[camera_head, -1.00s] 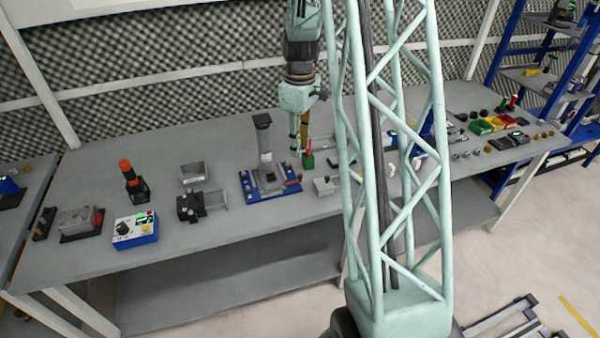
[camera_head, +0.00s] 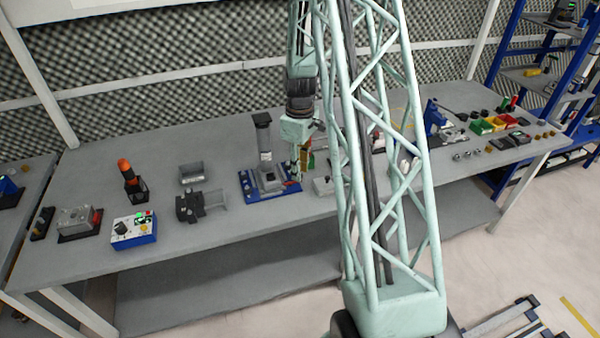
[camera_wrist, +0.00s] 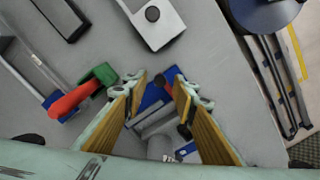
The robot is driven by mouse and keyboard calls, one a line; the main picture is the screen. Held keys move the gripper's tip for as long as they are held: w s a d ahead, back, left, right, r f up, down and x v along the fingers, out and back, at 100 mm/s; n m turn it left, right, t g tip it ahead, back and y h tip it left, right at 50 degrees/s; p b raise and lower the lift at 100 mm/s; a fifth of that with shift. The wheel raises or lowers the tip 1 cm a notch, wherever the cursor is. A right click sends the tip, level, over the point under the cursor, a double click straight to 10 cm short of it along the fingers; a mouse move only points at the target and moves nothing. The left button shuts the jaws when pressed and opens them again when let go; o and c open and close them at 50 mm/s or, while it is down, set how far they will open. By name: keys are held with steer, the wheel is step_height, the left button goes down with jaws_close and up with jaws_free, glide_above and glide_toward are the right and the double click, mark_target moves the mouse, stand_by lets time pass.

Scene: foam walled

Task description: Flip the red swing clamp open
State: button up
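The blue-based fixture (camera_head: 252,190) with a tall grey column stands mid-bench. Its blue plate (camera_wrist: 155,97) shows between my fingers in the wrist view. My gripper (camera_head: 298,178) is low at the fixture's right front corner. In the wrist view my gripper (camera_wrist: 163,80) has its fingers apart, with no grip on anything visible. Contact with the clamp cannot be told.
A green block with a red handle (camera_wrist: 72,98) lies left of my fingers in the wrist view. A small grey box (camera_wrist: 157,18) is beyond the fingertips.

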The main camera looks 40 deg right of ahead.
steer(key=shift+f, duration=0.45)
steer(key=c, duration=0.8)
